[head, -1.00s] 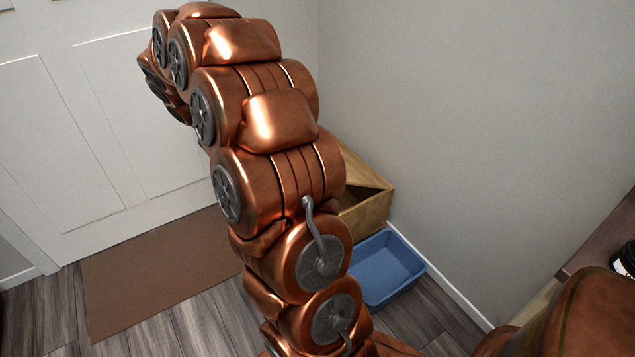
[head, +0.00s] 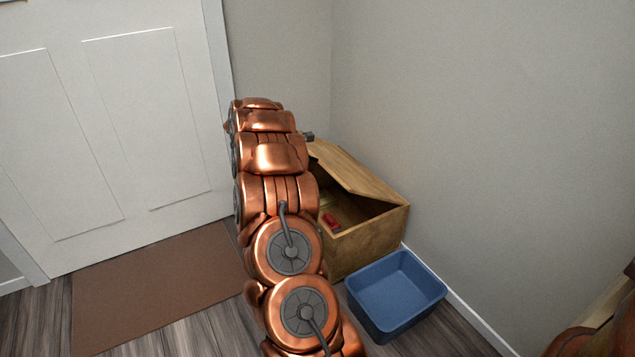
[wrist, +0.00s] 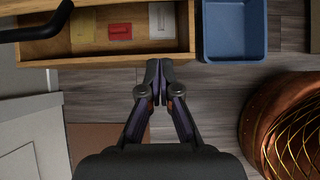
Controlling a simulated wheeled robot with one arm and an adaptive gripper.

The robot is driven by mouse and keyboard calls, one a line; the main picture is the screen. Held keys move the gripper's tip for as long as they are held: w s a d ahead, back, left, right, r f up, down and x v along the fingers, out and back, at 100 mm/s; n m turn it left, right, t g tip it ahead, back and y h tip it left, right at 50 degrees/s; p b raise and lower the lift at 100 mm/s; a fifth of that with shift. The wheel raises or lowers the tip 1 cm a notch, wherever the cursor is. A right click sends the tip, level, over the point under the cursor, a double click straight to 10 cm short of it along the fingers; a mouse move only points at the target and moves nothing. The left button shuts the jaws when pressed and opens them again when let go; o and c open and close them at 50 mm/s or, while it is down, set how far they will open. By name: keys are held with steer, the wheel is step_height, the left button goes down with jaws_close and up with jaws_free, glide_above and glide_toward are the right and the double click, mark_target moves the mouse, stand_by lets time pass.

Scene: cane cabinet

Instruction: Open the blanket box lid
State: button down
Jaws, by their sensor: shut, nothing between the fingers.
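The wooden blanket box (head: 365,240) stands in the corner. Its lid (head: 355,175) is raised at a slant, and the front gap shows a red item (head: 331,222) inside. My arm hides the box's left part in the head view. In the wrist view, the box's near wall (wrist: 120,48) runs along the top, with the red item (wrist: 120,31) inside. My gripper (wrist: 158,68) is shut and empty, its tips just below that wall in the picture. I cannot tell whether it touches. The fingertips are hidden in the head view.
A blue bin (head: 398,295) stands right beside the box; it also shows in the wrist view (wrist: 235,32). A brown mat (head: 150,295) lies before the white door (head: 100,120). A dark curved bar (wrist: 45,28) crosses the wrist view's upper left. Walls close in behind the box.

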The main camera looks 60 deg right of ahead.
steer(key=b+x, duration=0.3)
steer(key=x, duration=0.6)
steer(key=d+r, duration=0.1)
steer(key=s+d+r+b, duration=0.1)
steer(key=r, duration=0.1)
steer(key=shift+r, duration=0.1)
steer(key=shift+r, duration=0.15)
